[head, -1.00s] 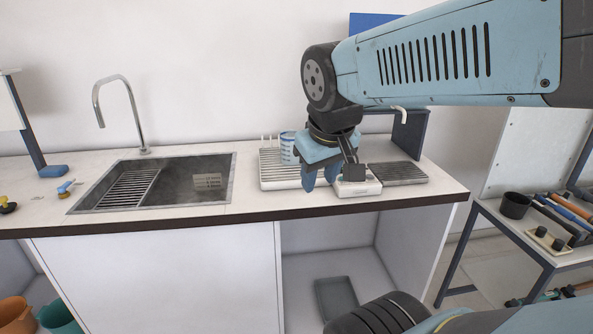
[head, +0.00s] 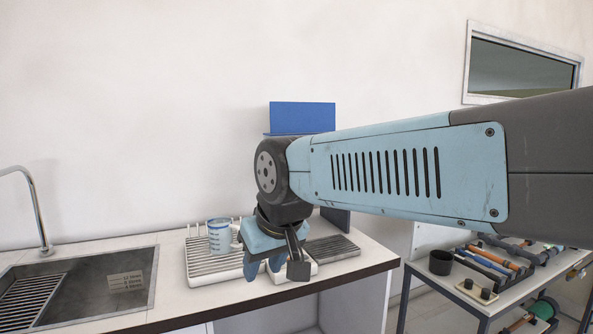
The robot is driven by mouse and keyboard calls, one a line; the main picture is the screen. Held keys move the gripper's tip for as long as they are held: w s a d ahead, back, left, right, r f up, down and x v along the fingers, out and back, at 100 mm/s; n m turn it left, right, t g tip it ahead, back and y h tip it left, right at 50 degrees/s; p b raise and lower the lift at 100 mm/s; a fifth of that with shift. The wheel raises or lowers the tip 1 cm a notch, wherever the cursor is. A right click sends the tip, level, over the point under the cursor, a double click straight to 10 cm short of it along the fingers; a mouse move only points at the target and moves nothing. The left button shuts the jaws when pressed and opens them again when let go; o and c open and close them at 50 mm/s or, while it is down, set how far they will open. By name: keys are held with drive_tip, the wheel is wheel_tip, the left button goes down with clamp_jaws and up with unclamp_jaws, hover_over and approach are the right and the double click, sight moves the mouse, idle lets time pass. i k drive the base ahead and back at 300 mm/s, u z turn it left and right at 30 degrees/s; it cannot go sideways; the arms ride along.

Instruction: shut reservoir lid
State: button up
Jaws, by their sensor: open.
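I cannot make out the reservoir lid for certain. A blue upright panel (head: 302,117) shows behind my arm, on a darker blue stand, and my arm hides most of what is below it. A low white block, partly hidden, sits just behind and right of my gripper. Whether the fingers touch anything is unclear.
A blue-and-white mug (head: 219,237) stands on the rack, left of my gripper. A dark grooved tray (head: 331,249) lies to the right. A steel sink (head: 85,290) with a tap (head: 36,205) is at left. A side table (head: 475,288) at right holds a black cup (head: 441,262) and tools.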

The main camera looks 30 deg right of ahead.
sight(284, 117)
drive_tip(key=z, duration=0.7)
drive_tip(key=i, duration=0.85)
drive_tip(key=u, duration=0.3)
